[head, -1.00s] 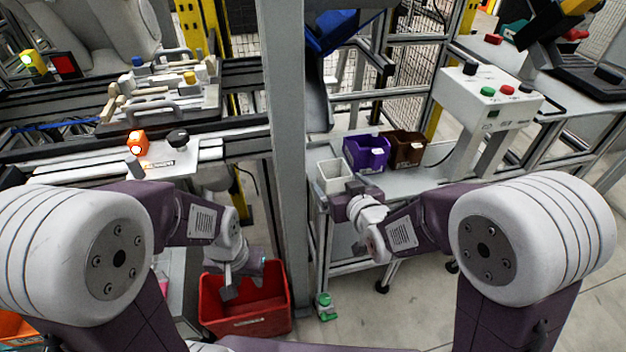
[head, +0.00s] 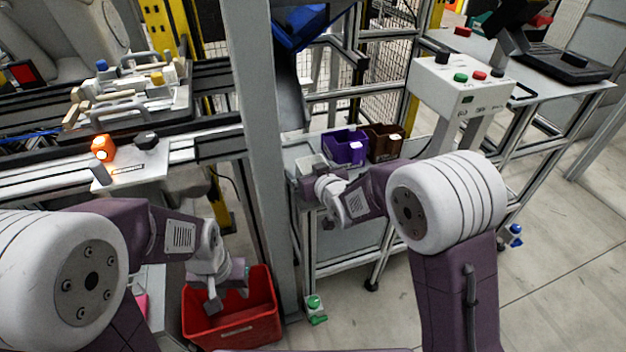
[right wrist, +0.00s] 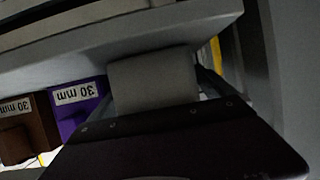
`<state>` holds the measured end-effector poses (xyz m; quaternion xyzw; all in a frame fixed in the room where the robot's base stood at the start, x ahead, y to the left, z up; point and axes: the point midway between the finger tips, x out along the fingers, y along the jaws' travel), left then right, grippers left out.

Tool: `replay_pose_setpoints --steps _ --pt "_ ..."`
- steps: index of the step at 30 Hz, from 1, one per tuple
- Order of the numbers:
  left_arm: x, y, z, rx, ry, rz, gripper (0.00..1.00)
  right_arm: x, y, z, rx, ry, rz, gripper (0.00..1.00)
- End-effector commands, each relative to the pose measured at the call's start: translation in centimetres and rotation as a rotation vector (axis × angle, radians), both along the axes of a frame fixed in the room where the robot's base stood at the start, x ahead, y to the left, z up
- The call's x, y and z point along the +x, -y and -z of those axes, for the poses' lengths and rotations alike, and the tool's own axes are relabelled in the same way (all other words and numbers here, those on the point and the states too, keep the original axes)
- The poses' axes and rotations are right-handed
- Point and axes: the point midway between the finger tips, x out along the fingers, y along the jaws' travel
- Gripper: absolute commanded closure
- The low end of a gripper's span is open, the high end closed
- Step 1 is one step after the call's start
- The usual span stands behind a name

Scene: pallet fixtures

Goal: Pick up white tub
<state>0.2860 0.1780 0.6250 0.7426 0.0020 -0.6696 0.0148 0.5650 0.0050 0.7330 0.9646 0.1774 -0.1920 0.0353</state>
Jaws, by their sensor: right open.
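The white tub (head: 311,162) stands at the left end of the shelf, left of the purple bin. My right gripper (head: 308,188) is directly in front of it and hides its lower part. In the right wrist view the tub (right wrist: 152,80) is a grey shaded block right behind the dark gripper body. My right gripper is open; I cannot tell from these views whether its fingers touch the tub. My left gripper (head: 228,292) hangs over the red crate, its jaw opening unclear.
The purple bin (head: 340,152) and a brown bin (head: 380,150) stand right of the tub. A grey post (head: 262,150) rises left of the shelf. The red crate (head: 235,332) is on the floor. A white button box (head: 463,85) stands to the right.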

Motion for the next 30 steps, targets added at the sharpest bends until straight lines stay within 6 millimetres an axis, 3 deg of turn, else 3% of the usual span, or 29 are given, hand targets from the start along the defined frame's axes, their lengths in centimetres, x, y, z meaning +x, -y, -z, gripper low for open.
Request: replay_pose_setpoints --steps 2,9,10,17,24,30 --pt "0.0 0.0 -0.1 0.0 0.0 0.0 0.64 0.0 0.0 -0.1 0.0 0.0 0.0 0.07" --pt "0.0 0.0 -0.1 0.0 0.0 0.0 0.64 0.0 0.0 -0.1 0.0 0.0 0.0 0.71" --pt "0.0 0.0 -0.1 0.0 0.0 0.0 0.64 0.0 0.0 -0.1 0.0 0.001 0.0 0.74" --pt "0.0 0.0 -0.3 0.0 0.0 0.0 0.64 0.0 0.0 -0.6 0.001 0.002 0.0 0.74" --pt "0.0 0.0 -3.1 0.0 0.0 0.0 0.64 0.0 0.0 -6.5 0.002 0.007 0.0 0.74" --pt "0.0 0.0 -4.3 0.0 0.0 0.0 0.64 0.0 0.0 -9.7 0.001 0.003 0.0 0.74"
